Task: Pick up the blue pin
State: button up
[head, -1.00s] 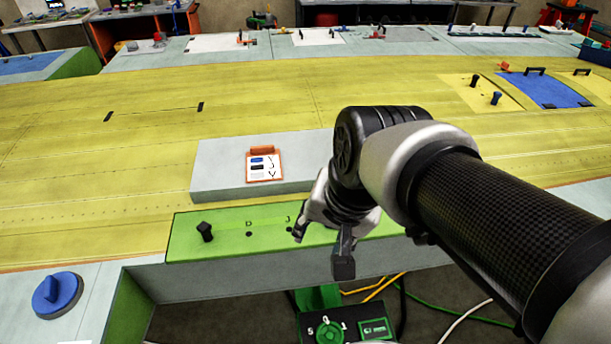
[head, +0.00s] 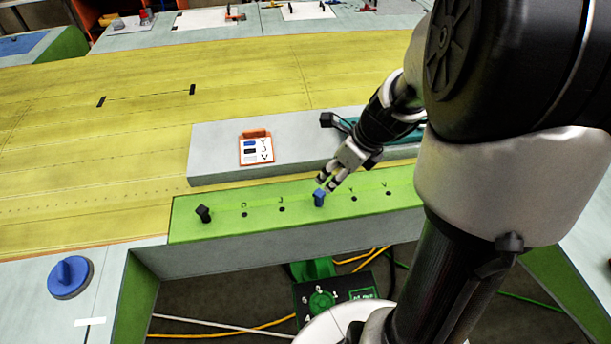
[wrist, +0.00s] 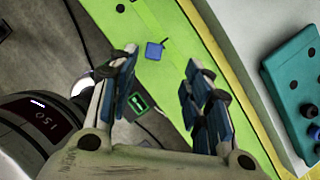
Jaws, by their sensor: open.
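The blue pin (head: 319,198) stands upright in the green rail in the head view, between the J and Y marks. In the wrist view the blue pin (wrist: 154,50) shows as a small blue square top on the green strip, ahead of the fingertips and between their lines, nearer the left finger. My gripper (head: 328,183) is open and empty, just above and behind the pin in the head view, apart from it as far as I can tell. Its two fingers (wrist: 160,68) are spread wide in the wrist view.
A black pin (head: 203,214) stands at the rail's left end. Empty holes lie along the green rail (head: 300,190). An orange-framed card (head: 256,149) stands on the grey block behind. A teal holder (wrist: 292,85) lies to the right in the wrist view. A blue knob (head: 70,276) sits at lower left.

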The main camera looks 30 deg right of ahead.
aim_at(320, 193)
jog(key=b+x, duration=0.1)
jog(key=x, duration=0.5)
jog(key=shift+b, duration=0.3)
jog(key=f+b, duration=0.1)
jog(key=f, duration=0.1)
jog(key=a+f+b, duration=0.1)
jog(key=f, duration=0.2)
jog(key=shift+w+a+b, duration=0.15)
jog(key=shift+w+b, duration=0.1)
jog(key=shift+b, duration=0.1)
jog(key=shift+w+f, duration=0.1)
jog(key=shift+f, duration=0.05)
jog(key=shift+c, duration=0.5)
grip_shut()
